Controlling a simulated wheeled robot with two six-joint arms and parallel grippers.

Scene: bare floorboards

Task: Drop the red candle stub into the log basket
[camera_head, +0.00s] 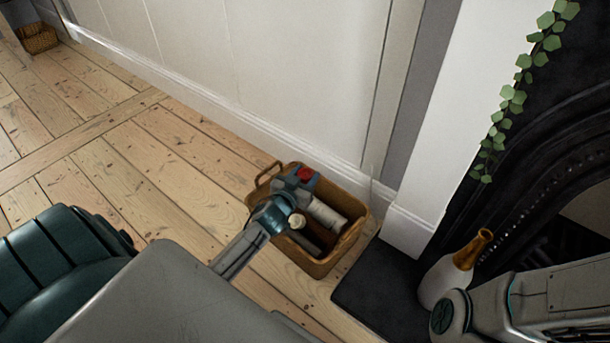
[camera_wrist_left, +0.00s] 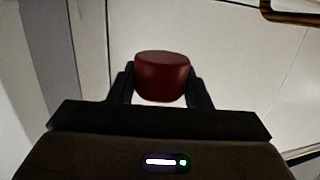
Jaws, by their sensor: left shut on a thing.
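The red candle stub (camera_head: 305,174) is held between the fingers of my left gripper (camera_head: 302,177). In the left wrist view the stub (camera_wrist_left: 162,76) sits between the two dark fingers (camera_wrist_left: 162,88), its top and front side in sight. The log basket (camera_head: 322,266) is a brown wicker basket on the floor by the wall. From the head view, my left gripper and the stub overlap the basket's far part; their height above it is hard to tell. My left arm hides part of the basket's near left side. My right gripper is out of view.
A pale log-like piece (camera_head: 326,215) shows in the basket. A white and gold vase (camera_head: 455,268) stands on the dark hearth (camera_head: 375,290) to the right. A smaller basket (camera_head: 38,39) is far left. The floorboards left of the log basket are clear.

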